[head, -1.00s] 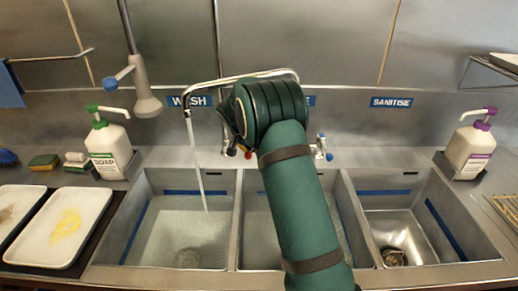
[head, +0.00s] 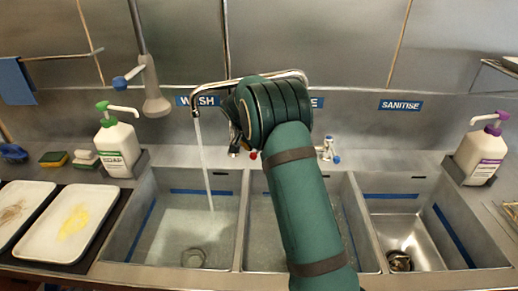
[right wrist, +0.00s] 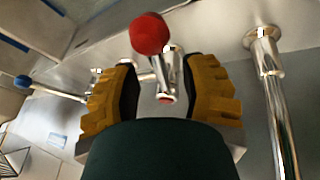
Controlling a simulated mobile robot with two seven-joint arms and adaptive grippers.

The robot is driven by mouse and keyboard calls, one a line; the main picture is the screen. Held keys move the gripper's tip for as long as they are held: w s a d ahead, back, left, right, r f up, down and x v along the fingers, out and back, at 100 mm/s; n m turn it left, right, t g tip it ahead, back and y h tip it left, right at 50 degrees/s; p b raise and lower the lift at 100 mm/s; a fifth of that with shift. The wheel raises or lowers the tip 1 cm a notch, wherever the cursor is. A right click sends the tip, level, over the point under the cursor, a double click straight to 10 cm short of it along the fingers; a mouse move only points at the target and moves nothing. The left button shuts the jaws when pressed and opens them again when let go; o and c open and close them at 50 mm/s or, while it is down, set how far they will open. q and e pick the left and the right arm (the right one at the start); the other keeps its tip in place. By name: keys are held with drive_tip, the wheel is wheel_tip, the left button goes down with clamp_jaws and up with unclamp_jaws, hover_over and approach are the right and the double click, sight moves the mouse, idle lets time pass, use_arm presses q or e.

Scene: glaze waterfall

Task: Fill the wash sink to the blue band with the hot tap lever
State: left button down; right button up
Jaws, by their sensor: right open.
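The wash sink (head: 116,246) is the left basin in the head view. Water (head: 205,170) runs from the spout (head: 195,108) into it. Clear water covers its floor, and the surface looks below the blue band (head: 200,191) on the walls; the exact level is hard to tell. The hot tap lever has a red knob (head: 253,155), also seen in the right wrist view (right wrist: 149,33). My right gripper (right wrist: 162,92) is open, its yellow fingers on either side of the lever's metal body, apparently not clamped. In the head view my arm hides most of the gripper and tap.
The blue-ended cold lever (head: 333,157) is just right of my arm. The middle basin also seems to hold water; the sanitise basin (head: 405,235) looks empty. A soap bottle (head: 116,148) and trays (head: 45,240) stand at left, a purple-topped bottle (head: 482,150) at right.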

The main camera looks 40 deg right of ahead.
drive_tip(key=a+r, duration=0.1)
drive_tip(key=a, duration=1.1)
drive_tip(key=shift+s+a+r, duration=0.2)
drive_tip(key=shift+s+a, duration=0.15)
idle(1.0)
